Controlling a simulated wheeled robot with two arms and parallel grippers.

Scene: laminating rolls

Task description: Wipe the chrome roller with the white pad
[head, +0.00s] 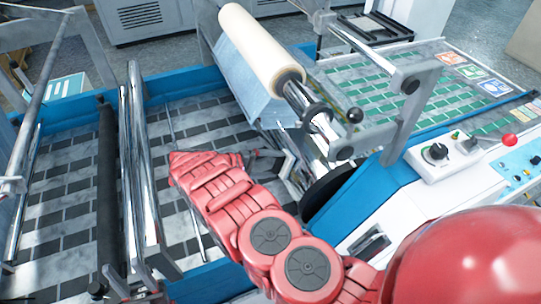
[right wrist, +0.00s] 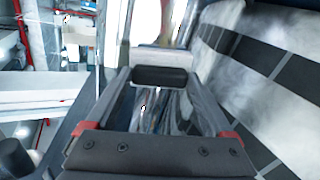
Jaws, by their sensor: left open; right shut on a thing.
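Two upright-looking chrome rollers (head: 140,165) stand side by side at left in the head view, next to a black roller. My right arm comes in from the lower right, and its gripper (head: 287,160) is right of these rollers, apart from them. In the right wrist view the gripper's fingers are shut on a dark block (right wrist: 160,77). A pale slab (right wrist: 168,57) shows just beyond the block and may be the white pad; I cannot tell for sure. My left gripper is not in view.
A cream film roll (head: 262,50) on a shaft stands above and beyond my right gripper. A blue frame (head: 345,205) and a control panel (head: 440,155) with a red knob (head: 510,141) are at right. Checkered sheet material (head: 65,180) lies between the rollers and the frame.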

